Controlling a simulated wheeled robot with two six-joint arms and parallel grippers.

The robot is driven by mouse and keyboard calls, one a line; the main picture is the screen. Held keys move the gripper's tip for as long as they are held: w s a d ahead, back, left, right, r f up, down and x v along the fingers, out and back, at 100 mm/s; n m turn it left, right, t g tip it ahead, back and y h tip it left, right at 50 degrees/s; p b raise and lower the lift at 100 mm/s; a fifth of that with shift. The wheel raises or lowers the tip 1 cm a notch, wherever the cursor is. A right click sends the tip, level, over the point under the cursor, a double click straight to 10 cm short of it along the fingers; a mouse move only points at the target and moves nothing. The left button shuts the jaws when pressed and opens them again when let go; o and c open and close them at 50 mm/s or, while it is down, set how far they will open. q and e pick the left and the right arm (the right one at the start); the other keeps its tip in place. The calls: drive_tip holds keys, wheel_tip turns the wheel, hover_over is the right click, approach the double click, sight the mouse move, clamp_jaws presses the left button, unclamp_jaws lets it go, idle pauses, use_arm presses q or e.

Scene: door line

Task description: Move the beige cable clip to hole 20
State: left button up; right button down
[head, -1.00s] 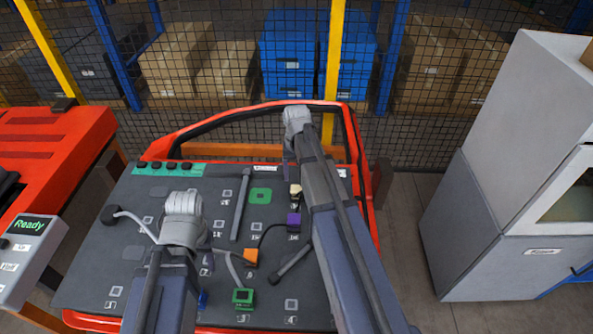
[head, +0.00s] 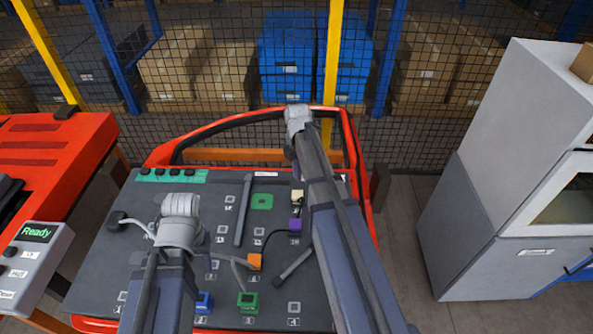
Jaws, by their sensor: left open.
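The beige cable clip (head: 297,195) sits on the dark grey board (head: 150,270), right of the green square and just above a purple clip (head: 295,225). My right forearm passes close along its right side in the picture. My left arm reaches over the left part of the board; its gripper is open, largely hidden by the wrist and forearm, and well left of the beige clip. My right gripper's fingers are hidden by its own arm. Small numbered labels mark the holes, but they are too small to read, so I cannot tell which is hole 20.
Orange (head: 255,261), green (head: 248,302) and blue (head: 203,302) clips sit on the board, with dark cables running between some parts. A grey bar (head: 243,210) lies left of the green square (head: 262,201). A grey cabinet (head: 480,220) stands right; a red-topped station (head: 50,145) stands left.

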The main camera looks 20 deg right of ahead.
drive_tip(key=shift+n, duration=0.4)
use_arm(q)
drive_tip(key=shift+f, duration=0.1)
use_arm(e)
drive_tip(key=shift+f, duration=0.1)
use_arm(q)
wheel_tip(320, 180, down, 8)
drive_tip(key=b, duration=0.8)
use_arm(e)
wheel_tip(320, 180, down, 8)
drive_tip(key=shift+r, duration=0.1)
idle(1.0)
use_arm(q)
drive_tip(key=shift+r, duration=0.2)
wheel_tip(320, 180, up, 7)
drive_tip(key=p, duration=0.7)
use_arm(e)
wheel_tip(320, 180, up, 7)
drive_tip(key=shift+f, duration=0.1)
use_arm(q)
drive_tip(key=shift+f, duration=0.1)
use_arm(e)
wheel_tip(320, 180, up, 8)
drive_tip(key=p, duration=0.8)
hover_over(298, 194)
use_arm(q)
wheel_tip(298, 194, up, 8)
